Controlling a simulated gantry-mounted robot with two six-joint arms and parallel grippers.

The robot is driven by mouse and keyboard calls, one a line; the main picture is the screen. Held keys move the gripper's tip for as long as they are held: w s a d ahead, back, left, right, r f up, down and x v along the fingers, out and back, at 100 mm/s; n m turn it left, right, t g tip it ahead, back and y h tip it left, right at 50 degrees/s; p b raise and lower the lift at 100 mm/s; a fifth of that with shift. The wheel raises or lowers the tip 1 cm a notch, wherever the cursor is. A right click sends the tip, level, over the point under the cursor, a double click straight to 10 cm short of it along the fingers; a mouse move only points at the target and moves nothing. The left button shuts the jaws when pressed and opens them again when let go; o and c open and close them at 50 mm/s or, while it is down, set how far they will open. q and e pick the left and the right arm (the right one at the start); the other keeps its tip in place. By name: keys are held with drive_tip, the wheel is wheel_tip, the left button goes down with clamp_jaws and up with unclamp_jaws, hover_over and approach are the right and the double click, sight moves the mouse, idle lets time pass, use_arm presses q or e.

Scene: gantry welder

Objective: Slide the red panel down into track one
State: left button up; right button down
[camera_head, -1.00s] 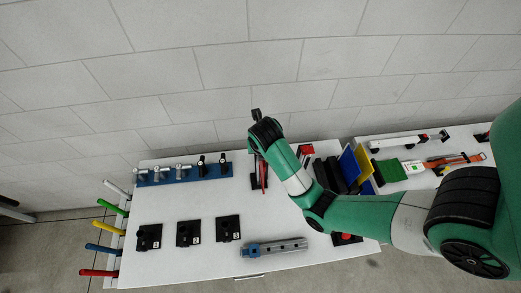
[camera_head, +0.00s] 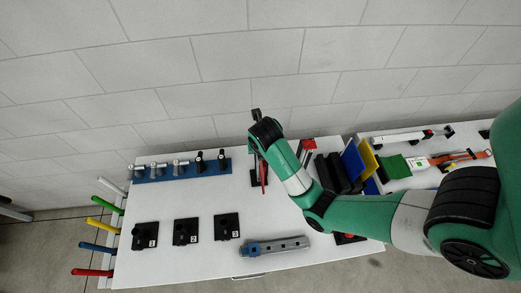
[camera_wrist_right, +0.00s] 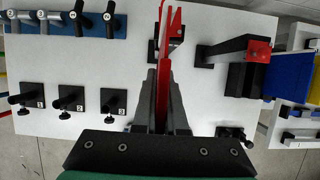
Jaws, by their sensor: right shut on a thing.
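The red panel (camera_wrist_right: 168,32) stands edge-on between the fingers of my right gripper (camera_wrist_right: 164,75) in the wrist view. The gripper is shut on it. In the head view the red panel (camera_head: 263,175) shows as a thin upright strip below my right wrist, over the white table. A black base (camera_wrist_right: 174,52) shows just behind the panel in the wrist view. I cannot tell whether the panel touches it or sits in a slot, and no track number is readable there. My left gripper is not in view.
Black numbered blocks (camera_head: 186,231) stand at the table's front left. A blue rack (camera_head: 182,169) of tools lies behind them. A grey bar (camera_head: 274,247) lies in front. Dark upright pieces with a blue panel (camera_head: 355,160) and a yellow panel (camera_head: 370,160) stand right of the arm.

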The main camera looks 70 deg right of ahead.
wheel_tip(320, 180, down, 19)
drive_tip(key=b, duration=1.8)
drive_tip(key=shift+r, duration=0.15)
drive_tip(key=c, duration=1.4)
unclamp_jaws()
drive_tip(key=o, duration=0.5)
drive_tip(key=shift+r, duration=0.15)
drive_tip(key=p+v, duration=1)
drive_tip(key=p, duration=0.1)
drive_tip(key=shift+w+r, duration=0.1)
drive_tip(key=shift+r, duration=0.1)
drive_tip(key=shift+s+a+r+p, duration=0.2)
drive_tip(key=shift+a+r+p, duration=0.1)
drive_tip(key=shift+r+p, duration=0.25)
drive_tip(key=shift+f, duration=0.1)
